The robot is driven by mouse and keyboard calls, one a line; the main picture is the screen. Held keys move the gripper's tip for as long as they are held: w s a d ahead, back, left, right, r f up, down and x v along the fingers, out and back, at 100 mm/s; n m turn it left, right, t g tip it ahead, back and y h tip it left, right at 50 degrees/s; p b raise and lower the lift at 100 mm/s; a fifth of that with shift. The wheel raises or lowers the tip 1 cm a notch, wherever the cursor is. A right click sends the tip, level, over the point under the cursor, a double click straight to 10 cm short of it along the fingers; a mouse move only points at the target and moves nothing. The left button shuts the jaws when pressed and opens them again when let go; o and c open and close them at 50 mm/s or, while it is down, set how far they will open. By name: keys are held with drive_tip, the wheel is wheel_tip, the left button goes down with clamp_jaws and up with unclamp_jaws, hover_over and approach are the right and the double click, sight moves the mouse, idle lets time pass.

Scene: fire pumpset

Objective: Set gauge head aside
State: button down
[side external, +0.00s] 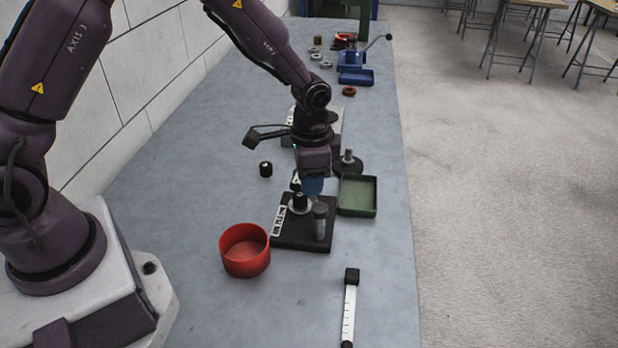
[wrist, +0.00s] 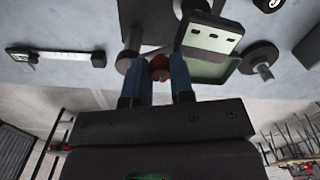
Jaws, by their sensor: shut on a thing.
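My gripper (side external: 312,186) points down with its blue fingers just above the black base plate (side external: 293,241). In the wrist view the fingers (wrist: 160,72) are shut on a small red-brown piece (wrist: 160,66), which seems to be the gauge head. Most of it is hidden by the fingers, and I cannot tell whether it touches the plate.
A red round bowl (side external: 244,254) stands left of the plate. A green tray (side external: 357,209) and a black disc with a post (side external: 348,168) are behind right. A white scale with black ends (side external: 349,308) lies in front. A black knob (side external: 266,170) stands left; the bench left of it is clear.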

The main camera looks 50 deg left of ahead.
drive_tip(key=shift+w+d+r+m, duration=0.1)
drive_tip(key=shift+w+d+m, duration=0.5)
drive_tip(key=shift+m, duration=1.85)
drive_tip(key=shift+w+d+f+m, duration=0.1)
drive_tip(key=shift+w+d+m, duration=0.45)
drive_tip(key=shift+m, duration=1.85)
drive_tip(key=shift+w+d+r+m, duration=0.1)
drive_tip(key=shift+w+d+m, duration=0.5)
drive_tip(key=shift+m, duration=1.85)
drive_tip(key=shift+s+d, duration=0.15)
drive_tip(key=shift+d, duration=0.1)
drive_tip(key=c, duration=1)
unclamp_jaws()
wheel_tip(320, 180, up, 13)
drive_tip(key=shift+f, duration=0.1)
